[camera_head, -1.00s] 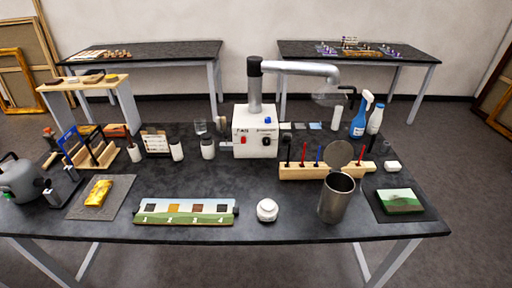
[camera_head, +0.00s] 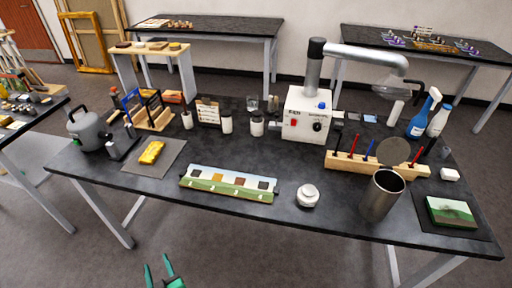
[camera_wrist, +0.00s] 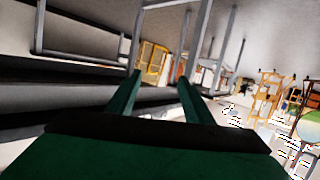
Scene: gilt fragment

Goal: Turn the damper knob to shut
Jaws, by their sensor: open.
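The damper knob seems to be the black knob (camera_head: 317,127) on the front of the white extractor box (camera_head: 303,138), which stands at the back of the dark table. A red switch shows to the knob's left and a blue button on the box top. A grey pipe (camera_head: 362,55) rises from the box and bends right to a clear hood. I cannot read the knob's setting. My green gripper (camera_head: 164,268) is low at the bottom of the head view, in front of the table and far from the knob. It is open and empty; its fingers (camera_wrist: 160,92) stand apart in the wrist view.
On the table's front half are a long painted panel (camera_head: 228,198), a white lidded jar (camera_head: 307,195) and a metal canister (camera_head: 378,199). A wooden tool rack (camera_head: 345,161) stands right of the box. Open floor lies before the table.

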